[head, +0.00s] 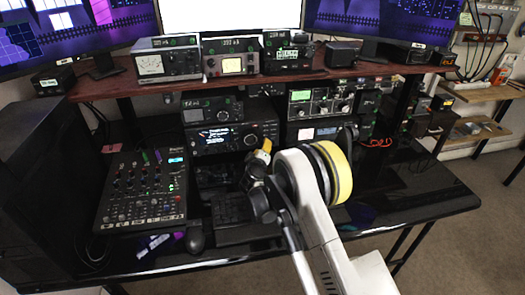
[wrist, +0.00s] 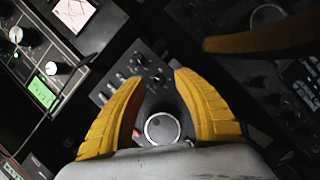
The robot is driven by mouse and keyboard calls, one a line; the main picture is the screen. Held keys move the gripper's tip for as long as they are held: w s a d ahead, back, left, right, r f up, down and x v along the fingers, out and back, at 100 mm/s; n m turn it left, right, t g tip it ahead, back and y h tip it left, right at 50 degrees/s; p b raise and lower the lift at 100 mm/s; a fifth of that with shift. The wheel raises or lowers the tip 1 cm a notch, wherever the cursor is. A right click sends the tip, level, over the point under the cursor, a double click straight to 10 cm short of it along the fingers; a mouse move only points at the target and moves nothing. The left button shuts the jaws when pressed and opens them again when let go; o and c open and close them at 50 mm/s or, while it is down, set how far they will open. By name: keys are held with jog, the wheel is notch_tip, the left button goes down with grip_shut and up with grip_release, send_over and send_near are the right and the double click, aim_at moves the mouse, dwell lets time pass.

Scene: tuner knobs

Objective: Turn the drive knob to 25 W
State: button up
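My gripper (wrist: 160,79) is open, with two yellow fingers apart and nothing held between them. A large round knob with a pale face (wrist: 162,128) shows between the fingers in the wrist view; I cannot see contact. Beyond the fingertips is a dark panel with several small knobs (wrist: 140,75). In the head view my gripper (head: 262,153) is in front of the black radio (head: 222,139) on the desk, partly hidden by my arm. Labels are too small to read, so I cannot tell which knob is drive or its setting.
A tuner unit with a green display (head: 318,104) stands right of the radio, under the red-brown shelf (head: 120,84). A mixer (head: 144,187) and a mouse (head: 195,240) are at left. The keyboard (head: 232,210) lies below my gripper. The desk's right end (head: 425,195) is mostly clear.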

jog(key=shift+w+f, duration=0.1)
jog(key=shift+w, duration=0.45)
grip_shut()
jog(key=n+t+h, duration=0.1)
jog(key=n, duration=0.2)
jog(key=shift+n+t, duration=0.3)
